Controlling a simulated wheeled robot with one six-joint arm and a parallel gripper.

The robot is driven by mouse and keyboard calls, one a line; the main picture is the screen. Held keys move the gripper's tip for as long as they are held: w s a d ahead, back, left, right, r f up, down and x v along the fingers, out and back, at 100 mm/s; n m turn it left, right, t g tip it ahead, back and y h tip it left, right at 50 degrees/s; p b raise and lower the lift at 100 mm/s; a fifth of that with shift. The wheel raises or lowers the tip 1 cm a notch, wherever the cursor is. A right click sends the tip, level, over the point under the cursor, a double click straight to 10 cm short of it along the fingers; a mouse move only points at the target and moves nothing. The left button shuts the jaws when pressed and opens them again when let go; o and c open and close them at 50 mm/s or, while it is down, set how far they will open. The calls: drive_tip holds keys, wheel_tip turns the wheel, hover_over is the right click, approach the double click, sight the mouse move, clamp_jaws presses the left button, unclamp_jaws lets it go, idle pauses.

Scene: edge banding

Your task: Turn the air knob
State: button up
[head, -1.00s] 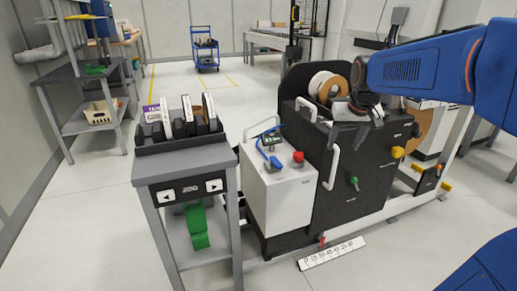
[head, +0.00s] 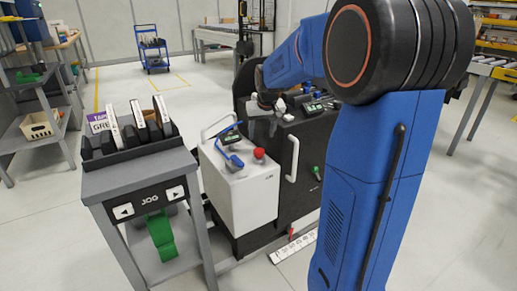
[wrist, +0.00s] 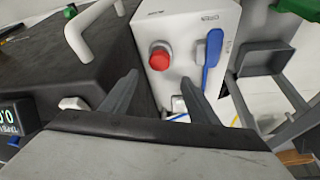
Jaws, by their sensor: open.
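No label that I can read marks the air knob, so I cannot tell which control it is. A green knob (head: 316,172) is on the front of the black machine (head: 307,205), partly beside my arm. A red knob-like button (head: 259,153) stands on the white box (head: 247,197) beside it; it also shows in the wrist view (wrist: 160,57), just beyond my fingers. My gripper (wrist: 160,77) is open with nothing between its fingers, over the machine top. A small pale knob (wrist: 75,103) is left of the left finger. In the head view my arm hides the machine's right side.
White handles stick up from the box (head: 222,122) and the machine front (head: 293,158). The jog stand (head: 140,182) is at left. Open floor lies behind.

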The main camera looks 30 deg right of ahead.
sight(259, 150)
drive_tip(key=x, duration=1)
drive_tip(key=c, duration=1)
